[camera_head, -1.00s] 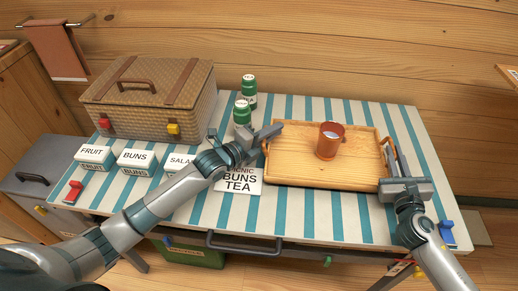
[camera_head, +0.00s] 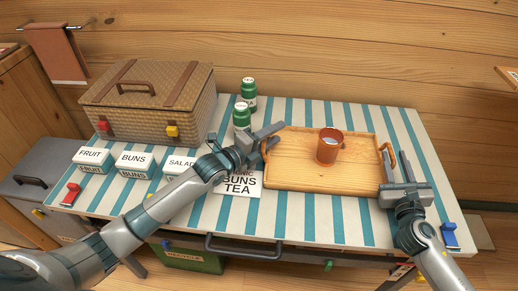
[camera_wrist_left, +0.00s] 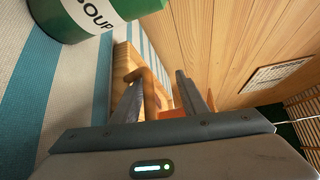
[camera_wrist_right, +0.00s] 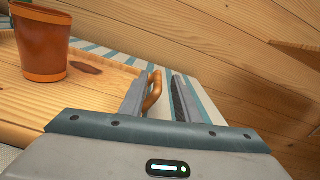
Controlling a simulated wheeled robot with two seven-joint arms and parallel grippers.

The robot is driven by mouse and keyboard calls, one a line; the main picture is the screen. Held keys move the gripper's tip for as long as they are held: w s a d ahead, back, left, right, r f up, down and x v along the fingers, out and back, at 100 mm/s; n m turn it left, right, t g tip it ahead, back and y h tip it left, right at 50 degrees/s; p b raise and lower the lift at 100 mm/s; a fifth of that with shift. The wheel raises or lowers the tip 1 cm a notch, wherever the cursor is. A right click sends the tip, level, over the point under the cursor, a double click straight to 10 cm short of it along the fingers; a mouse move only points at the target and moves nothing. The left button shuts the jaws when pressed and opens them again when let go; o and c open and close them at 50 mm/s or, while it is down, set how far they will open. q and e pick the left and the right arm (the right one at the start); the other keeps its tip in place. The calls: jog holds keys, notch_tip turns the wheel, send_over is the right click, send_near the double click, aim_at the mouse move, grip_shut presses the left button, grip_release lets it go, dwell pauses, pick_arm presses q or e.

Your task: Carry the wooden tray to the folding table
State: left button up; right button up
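The wooden tray (camera_head: 300,179) lies flat on the striped table, with an orange-brown mug (camera_head: 329,146) upright on it. My left gripper (camera_head: 272,138) is at the tray's left handle. In the left wrist view that handle (camera_wrist_left: 150,82) shows between the two separated fingers (camera_wrist_left: 160,95). My right gripper (camera_head: 396,160) is at the tray's right handle (camera_head: 389,155). In the right wrist view the handle (camera_wrist_right: 153,92) lies between the spread fingers (camera_wrist_right: 160,95), close to the left one. The folding table cannot be told apart from the striped table in these views.
A wooden wall stands behind.

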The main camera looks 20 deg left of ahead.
pick_arm(q)
jog(key=shift+s+f, duration=0.2)
jog(key=shift+f, duration=0.85)
jog(key=shift+c, duration=0.5)
pick_arm(e)
jog(key=shift+f, duration=0.1)
pick_arm(q)
jog(key=shift+s+a, duration=0.1)
jog(key=shift+o, duration=0.5)
jog(key=v, duration=0.7)
jog(key=r+v, duration=0.1)
jog(key=v, duration=0.2)
jog(key=shift+s+a, duration=0.15)
jog(key=shift+a, duration=0.15)
pick_arm(e)
jog(key=shift+w+d, duration=0.1)
jog(key=shift+w, duration=0.05)
pick_arm(q)
jog(key=shift+s+a+r, duration=0.1)
jog(key=shift+s+r, duration=0.35)
jog(key=shift+r, duration=0.05)
pick_arm(e)
jog(key=shift+f, duration=0.1)
jog(key=shift+o, duration=0.4)
jog(key=o, duration=0.7)
jog(key=shift+a, duration=0.2)
jog(key=shift+o, duration=0.2)
